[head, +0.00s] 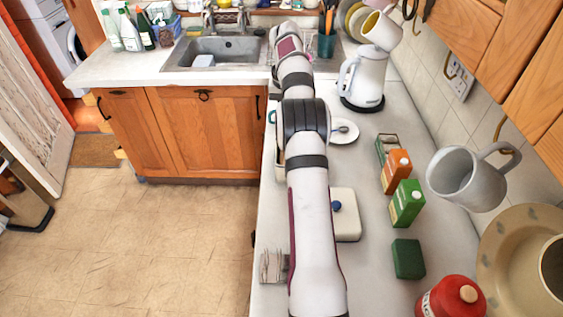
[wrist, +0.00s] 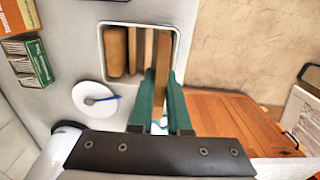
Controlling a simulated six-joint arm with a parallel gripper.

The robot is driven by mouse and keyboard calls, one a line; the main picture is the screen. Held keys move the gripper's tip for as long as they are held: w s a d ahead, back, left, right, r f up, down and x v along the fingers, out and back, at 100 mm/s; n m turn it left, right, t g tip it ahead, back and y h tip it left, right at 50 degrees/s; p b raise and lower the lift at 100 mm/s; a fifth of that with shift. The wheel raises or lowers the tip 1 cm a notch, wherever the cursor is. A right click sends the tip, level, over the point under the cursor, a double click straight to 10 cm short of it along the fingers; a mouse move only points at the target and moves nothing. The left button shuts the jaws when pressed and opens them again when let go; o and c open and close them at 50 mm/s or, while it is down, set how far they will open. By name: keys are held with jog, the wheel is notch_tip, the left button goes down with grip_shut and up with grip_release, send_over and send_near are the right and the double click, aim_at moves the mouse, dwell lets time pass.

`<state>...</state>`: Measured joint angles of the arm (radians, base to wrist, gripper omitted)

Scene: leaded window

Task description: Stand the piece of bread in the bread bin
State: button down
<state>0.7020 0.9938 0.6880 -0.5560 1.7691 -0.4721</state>
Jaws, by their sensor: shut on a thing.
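In the wrist view the piece of bread (wrist: 160,58) is a thin brown slab seen edge-on, pinched between the green fingers of my gripper (wrist: 160,78). It is upright and overlaps the right part of the bread bin's opening. How deep its lower edge is cannot be told. The bread bin (wrist: 104,78) is a pale rounded box, open at the top, with a thick brown piece (wrist: 117,50) at its left and thinner upright slabs (wrist: 149,48) beside it. In the head view my arm hides most of the bin (head: 279,160), and the held bread is not clearly visible.
A pale lid with a blue knob (head: 347,225) lies on the counter near the bin. A saucer with a spoon (head: 343,138), cartons (head: 407,205), a green block (head: 408,260) and a kettle (head: 366,75) stand to the right. A rack (head: 272,266) is at the counter's near left edge.

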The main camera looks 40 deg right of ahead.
jog(key=f, duration=0.3)
jog(key=d+f, duration=0.1)
jog(key=f, duration=0.6)
jog(key=shift+w+d+f, duration=0.2)
jog(key=shift+d+f, duration=0.05)
jog(key=shift+f, duration=0.15)
jog(key=c, duration=0.9)
grip_release()
jog(key=shift+f, duration=0.1)
